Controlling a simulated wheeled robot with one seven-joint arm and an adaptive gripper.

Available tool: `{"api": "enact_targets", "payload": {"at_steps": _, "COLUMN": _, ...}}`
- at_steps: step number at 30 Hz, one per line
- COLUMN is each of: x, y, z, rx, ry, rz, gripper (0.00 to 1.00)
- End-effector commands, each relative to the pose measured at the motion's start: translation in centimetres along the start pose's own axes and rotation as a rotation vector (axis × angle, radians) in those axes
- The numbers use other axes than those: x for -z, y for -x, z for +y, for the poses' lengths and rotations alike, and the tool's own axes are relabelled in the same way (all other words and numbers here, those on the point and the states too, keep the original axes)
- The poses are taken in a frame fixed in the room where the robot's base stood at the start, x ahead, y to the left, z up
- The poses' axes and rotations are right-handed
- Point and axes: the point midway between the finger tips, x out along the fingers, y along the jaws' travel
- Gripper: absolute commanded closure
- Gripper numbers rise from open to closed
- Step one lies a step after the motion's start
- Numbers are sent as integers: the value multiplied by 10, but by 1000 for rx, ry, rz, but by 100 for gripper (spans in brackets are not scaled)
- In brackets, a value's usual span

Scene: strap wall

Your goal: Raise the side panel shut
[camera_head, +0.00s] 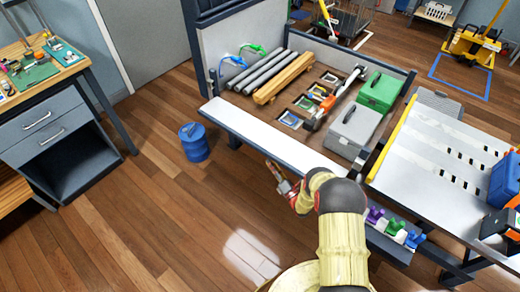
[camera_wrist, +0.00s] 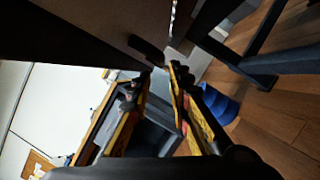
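The side panel (camera_head: 270,133) is a long pale board with a dark outer edge, along the near side of the flat bed. It is folded outward and down, leaving that side of the bed open. My gripper (camera_head: 277,170) is just below and in front of its outer edge. In the wrist view, the yellow-and-black fingers of my gripper (camera_wrist: 158,72) are apart with nothing seen between them. A dark surface, probably the panel's underside (camera_wrist: 85,30), fills the upper left. A short dark bar (camera_wrist: 147,50) lies just beyond the fingertips; I cannot tell whether they touch it.
The bed carries grey pipes (camera_head: 264,72), wooden beams (camera_head: 284,78), a green case (camera_head: 380,92) and a grey case (camera_head: 352,128). A blue drum (camera_head: 194,142) stands on the floor left of the panel. A slotted table (camera_head: 440,160) is close at right. Floor at front left is clear.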

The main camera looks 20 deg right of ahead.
Motion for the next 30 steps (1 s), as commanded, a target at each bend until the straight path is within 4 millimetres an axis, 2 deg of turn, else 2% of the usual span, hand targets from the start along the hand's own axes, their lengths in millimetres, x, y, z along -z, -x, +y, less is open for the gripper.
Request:
{"api": "enact_targets", "payload": {"at_steps": 9, "x": 2, "y": -61, "z": -1, "rx": -2, "ry": 0, "rz": 2, "gripper": 81}}
{"api": "enact_targets", "payload": {"at_steps": 15, "x": 2, "y": -88, "z": -1, "rx": 0, "ry": -1, "rz": 2, "gripper": 81}}
{"api": "enact_targets", "payload": {"at_steps": 21, "x": 1, "y": -99, "z": 0, "rx": 0, "ry": -2, "rz": 1, "gripper": 81}}
{"api": "enact_targets", "payload": {"at_steps": 29, "x": 0, "y": -99, "z": 0, "rx": 1, "ry": -2, "rz": 1, "gripper": 81}}
{"api": "enact_targets", "payload": {"at_steps": 30, "x": 0, "y": -99, "z": 0, "rx": 1, "ry": -2, "rz": 1, "gripper": 83}}
